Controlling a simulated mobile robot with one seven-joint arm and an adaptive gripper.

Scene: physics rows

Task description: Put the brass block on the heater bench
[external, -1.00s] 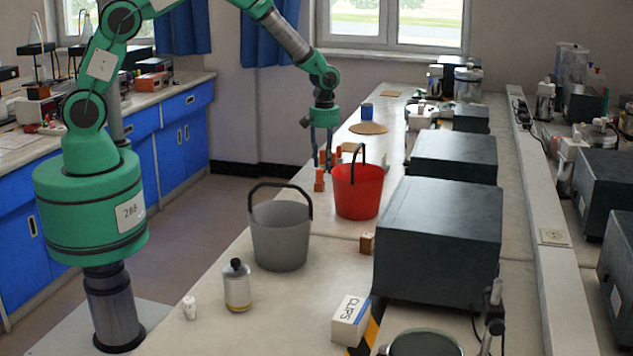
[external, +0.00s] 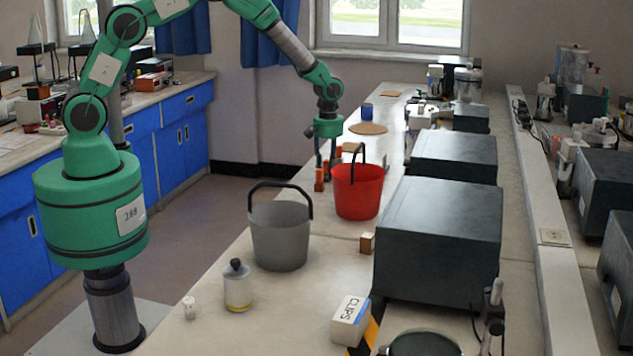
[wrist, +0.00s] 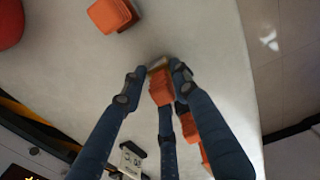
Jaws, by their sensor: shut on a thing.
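My gripper (external: 326,186) is low over the far left edge of the bench, beside the red bucket. More orange blocks (wrist: 190,128) lie behind the fingers. I cannot tell for certain which surface is the heater bench; a black-and-yellow striped patch (external: 364,338) lies at the near end.
The red bucket (external: 358,192) and grey bucket (external: 279,240) stand on the bench. An orange block (wrist: 108,15) lies near the red bucket. Dark boxes (external: 437,240), a bottle (external: 238,289), a CLIPS box (external: 349,322) and a brown block (external: 367,243) take up other places.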

